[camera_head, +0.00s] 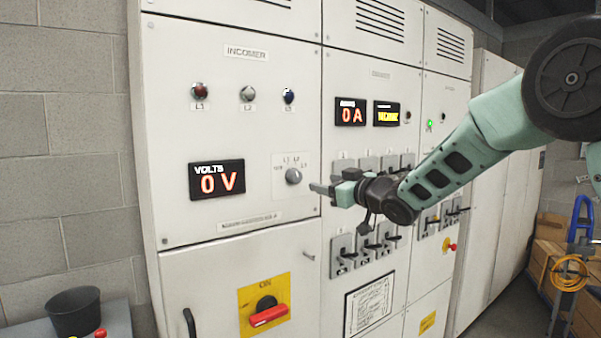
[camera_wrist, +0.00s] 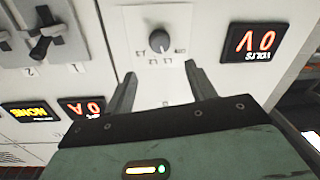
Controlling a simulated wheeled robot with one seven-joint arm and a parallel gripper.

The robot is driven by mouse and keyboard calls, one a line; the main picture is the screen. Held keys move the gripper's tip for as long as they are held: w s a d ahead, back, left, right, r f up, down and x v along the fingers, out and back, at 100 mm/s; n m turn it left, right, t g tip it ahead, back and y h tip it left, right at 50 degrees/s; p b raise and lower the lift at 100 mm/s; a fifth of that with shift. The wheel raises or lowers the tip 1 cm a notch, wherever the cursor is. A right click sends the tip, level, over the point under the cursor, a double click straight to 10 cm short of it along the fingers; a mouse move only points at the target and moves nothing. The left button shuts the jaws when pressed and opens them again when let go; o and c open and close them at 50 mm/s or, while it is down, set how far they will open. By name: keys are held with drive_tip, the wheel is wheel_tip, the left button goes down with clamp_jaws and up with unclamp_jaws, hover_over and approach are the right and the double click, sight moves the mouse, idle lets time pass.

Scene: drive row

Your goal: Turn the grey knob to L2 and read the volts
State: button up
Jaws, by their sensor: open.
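The grey knob (camera_head: 293,176) sits on a pale square plate on the INCOMER panel, with small position labels around it. The knob also shows in the wrist view (camera_wrist: 159,41), upside down, ahead of my fingertips and between their lines. Which label its pointer marks is too small to tell. The volts display (camera_head: 217,180) to its left reads 0 V in orange; it also shows in the wrist view (camera_wrist: 256,45). My gripper (camera_head: 322,188) is just right of the knob in the head view. In the wrist view my gripper (camera_wrist: 160,75) has its two fingers apart and empty.
Three lamps marked L1 to L3 (camera_head: 247,93) sit above the knob. A red switch handle (camera_head: 268,315) on a yellow plate is below. Lever switches (camera_head: 370,243) and a 0 A display (camera_head: 350,112) are to the right. A dark bucket (camera_head: 75,312) stands at lower left.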

sight(298, 176)
drive_tip(key=p+x, duration=0.4)
drive_tip(key=x, duration=0.7)
drive_tip(key=c, duration=1)
drive_tip(key=shift+o, duration=0.2)
drive_tip(key=shift+m, duration=0.4)
drive_tip(key=m, duration=0.2)
drive_tip(key=shift+m, duration=0.3)
drive_tip(key=shift+m+b, duration=0.35)
drive_tip(key=shift+m, duration=1.95)
